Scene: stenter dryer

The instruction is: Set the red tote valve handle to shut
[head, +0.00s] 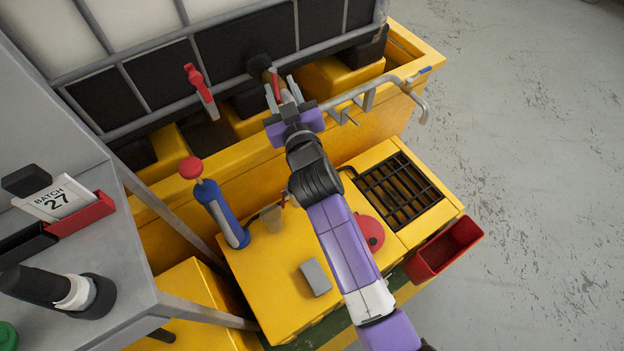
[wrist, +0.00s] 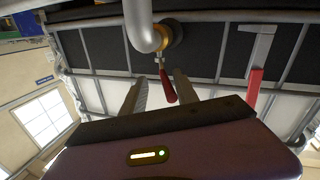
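The tote (head: 215,62) is a white and black tank in a grey cage. Its valve (head: 260,64) has a brass-coloured body, seen behind a grey pipe in the wrist view (wrist: 184,36). The small red valve handle (head: 276,85) sticks out from the valve; in the wrist view the red handle (wrist: 168,88) is slightly tilted. My gripper (head: 283,92) is at the valve with its two fingers apart. In the wrist view the handle shows between the fingertips (wrist: 157,88). I cannot tell whether either finger touches it.
Another red-gripped lever (head: 196,78) is on the cage to the left. A grey bent pipe (head: 375,92) runs right of my gripper. Below are a yellow bench (head: 270,290) with a blue red-topped pump (head: 225,215), a grate (head: 400,190) and a red bin (head: 445,250).

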